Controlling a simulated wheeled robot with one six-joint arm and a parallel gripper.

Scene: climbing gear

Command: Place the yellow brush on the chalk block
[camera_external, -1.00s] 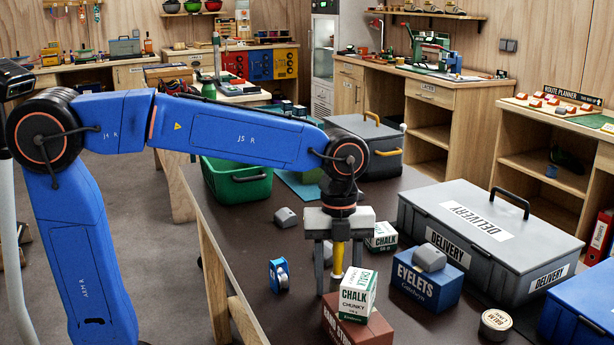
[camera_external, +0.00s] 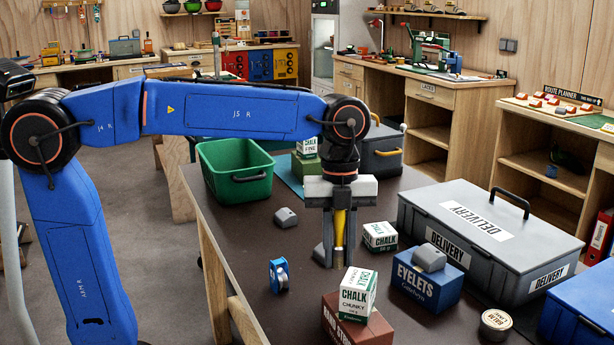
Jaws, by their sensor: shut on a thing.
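The yellow brush (camera_external: 340,229) hangs upright between the fingers of my gripper (camera_external: 336,246), which is shut on it. The brush's lower end is partly hidden by the fingers. Several white-and-green chalk blocks show. One marked CHUNKY (camera_external: 357,292) sits on a brown box, in front of and below my gripper in the picture. Another chalk block (camera_external: 380,236) is on the table just right of my gripper. A third, marked FINE (camera_external: 307,146), is on a green block behind the arm. My gripper appears apart from all of them.
The brown box (camera_external: 352,325) is at the table's front. A blue EYELETS box (camera_external: 425,284) with a grey piece on top and a grey DELIVERY case (camera_external: 490,235) stand right. A green bin (camera_external: 235,170) is at the back left.

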